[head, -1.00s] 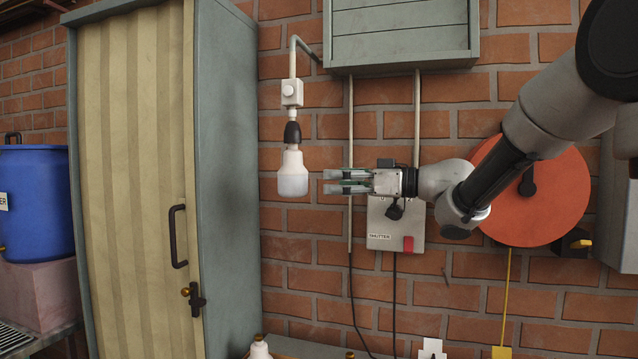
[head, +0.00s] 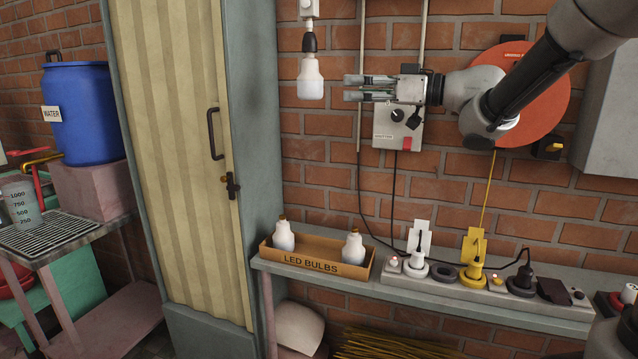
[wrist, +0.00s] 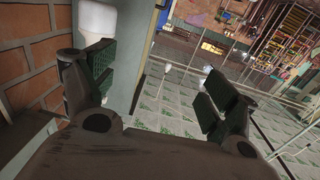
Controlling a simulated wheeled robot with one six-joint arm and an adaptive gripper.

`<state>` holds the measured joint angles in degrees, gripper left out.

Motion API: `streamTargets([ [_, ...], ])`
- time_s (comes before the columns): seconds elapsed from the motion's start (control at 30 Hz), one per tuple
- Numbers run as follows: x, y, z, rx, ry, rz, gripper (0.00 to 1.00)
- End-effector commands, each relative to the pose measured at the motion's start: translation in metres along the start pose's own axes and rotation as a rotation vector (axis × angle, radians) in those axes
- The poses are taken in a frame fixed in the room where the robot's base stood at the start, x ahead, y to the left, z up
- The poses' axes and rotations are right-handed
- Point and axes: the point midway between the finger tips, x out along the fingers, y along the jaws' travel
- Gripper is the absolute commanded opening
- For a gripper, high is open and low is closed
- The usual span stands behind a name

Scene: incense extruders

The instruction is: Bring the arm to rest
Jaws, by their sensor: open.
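My gripper (head: 352,88) is at the end of my arm, which reaches in from the upper right in the head view. Its fingers point left, in front of the brick wall. The fingers are apart with nothing between them; the wrist view shows the same open fingers (wrist: 155,95). A white bulb (head: 310,80) hangs from a black holder just left of the fingertips, with a gap in the picture. A white bulb also shows behind the left finger in the wrist view (wrist: 98,22).
An LED BULBS box (head: 318,262) with two bulbs stands on the shelf (head: 440,298) below. Plugs and sockets line the shelf. A switch box (head: 398,128) and an orange disc (head: 545,90) are on the wall behind my arm. A tall cabinet (head: 165,150) stands left.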

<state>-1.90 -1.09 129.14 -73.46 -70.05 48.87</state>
Motion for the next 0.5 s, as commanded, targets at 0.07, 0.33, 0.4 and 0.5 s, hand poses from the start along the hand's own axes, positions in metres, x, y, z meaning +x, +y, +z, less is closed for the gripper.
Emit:
streamTargets([
  [0.07,0.000,0.001,0.001,-0.021,-0.003,0.003,0.86],
  [0.33,-0.005,0.033,0.020,-0.101,-0.089,0.134,0.86],
  [0.4,-0.009,0.045,0.027,-0.114,-0.116,0.183,0.86],
  [0.5,-0.018,0.065,0.039,-0.130,-0.167,0.269,0.86],
])
